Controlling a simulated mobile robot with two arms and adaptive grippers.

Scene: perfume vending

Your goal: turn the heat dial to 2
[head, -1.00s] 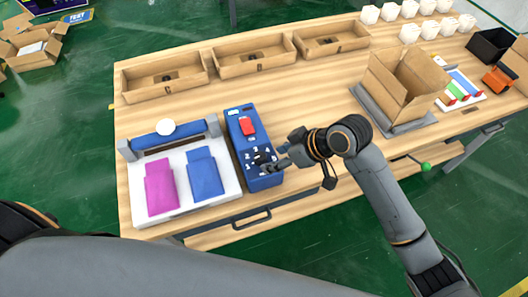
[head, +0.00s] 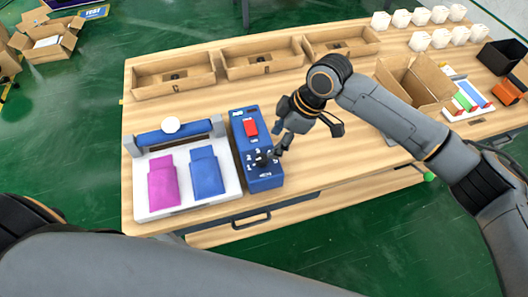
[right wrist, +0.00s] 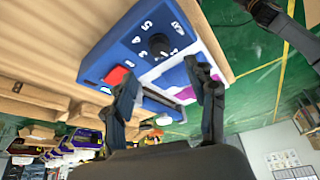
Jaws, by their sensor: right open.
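The blue control box (head: 256,146) stands on the wooden table. Its black heat dial (head: 262,159) is at the near end, ringed by white numbers. In the right wrist view the dial (right wrist: 158,45) shows clearly, with a 4 and a 5 readable; I cannot tell its setting. My right gripper (head: 279,149) is at the right side of the dial, fingers pointing down. In the right wrist view its fingers (right wrist: 168,84) are spread and empty, with the dial ahead of the gap; contact cannot be told. My left gripper is not in view.
A red switch (head: 251,128) is on the same box. To the left, a white heat press base (head: 187,207) holds a pink and a blue pouch. Cardboard trays (head: 175,95) line the back. An open carton (head: 425,75) stands right, behind my arm.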

